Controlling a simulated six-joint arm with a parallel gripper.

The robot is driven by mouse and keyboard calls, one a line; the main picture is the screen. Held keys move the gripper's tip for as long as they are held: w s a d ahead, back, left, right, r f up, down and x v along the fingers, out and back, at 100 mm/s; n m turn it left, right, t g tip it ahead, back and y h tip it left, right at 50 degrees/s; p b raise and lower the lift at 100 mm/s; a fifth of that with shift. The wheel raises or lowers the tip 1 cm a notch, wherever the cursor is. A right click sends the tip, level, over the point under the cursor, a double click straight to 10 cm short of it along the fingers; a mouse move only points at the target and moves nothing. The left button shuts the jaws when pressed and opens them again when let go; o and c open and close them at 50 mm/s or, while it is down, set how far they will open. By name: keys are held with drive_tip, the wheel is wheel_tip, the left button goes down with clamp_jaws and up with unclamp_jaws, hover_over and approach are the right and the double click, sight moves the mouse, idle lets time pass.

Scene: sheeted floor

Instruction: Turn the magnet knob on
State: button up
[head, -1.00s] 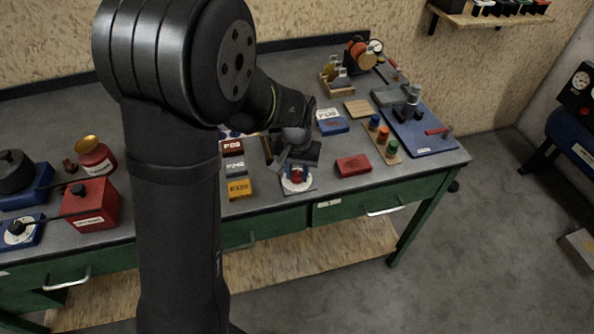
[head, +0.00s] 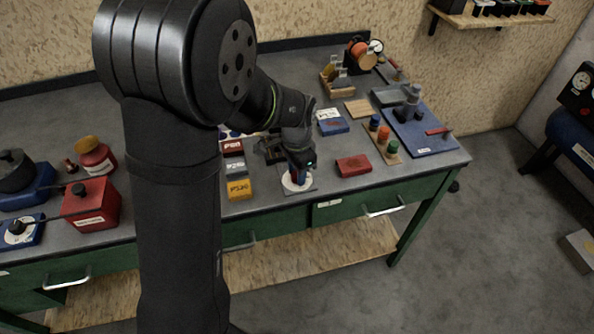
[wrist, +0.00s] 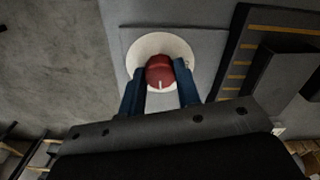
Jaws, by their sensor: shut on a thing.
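The magnet knob is a red knob (wrist: 160,72) on a white round dial (wrist: 143,46), set on a grey square plate (wrist: 200,38). In the wrist view the two blue fingers of my gripper (wrist: 161,88) stand on either side of the red knob and are shut on it. A short white mark shows on the knob's near side. In the head view the dial (head: 290,185) sits near the front edge of the bench. My gripper (head: 298,174) is over it and hides most of the knob.
A red block (head: 353,166) lies right of the dial. A yellow block (head: 239,189) and other labelled blocks stand left. A blue board (head: 425,137) is at the right end. A dark stepped block with yellow stripes (wrist: 240,62) lies close to the plate.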

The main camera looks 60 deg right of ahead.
drive_tip(key=shift+m, duration=0.4)
drive_tip(key=o, duration=1)
wheel_tip(320, 180, up, 18)
drive_tip(key=shift+f, duration=0.25)
drive_tip(key=shift+f, duration=0.1)
idle(0.3)
wheel_tip(320, 180, down, 17)
drive_tip(key=shift+f, duration=0.15)
idle(0.5)
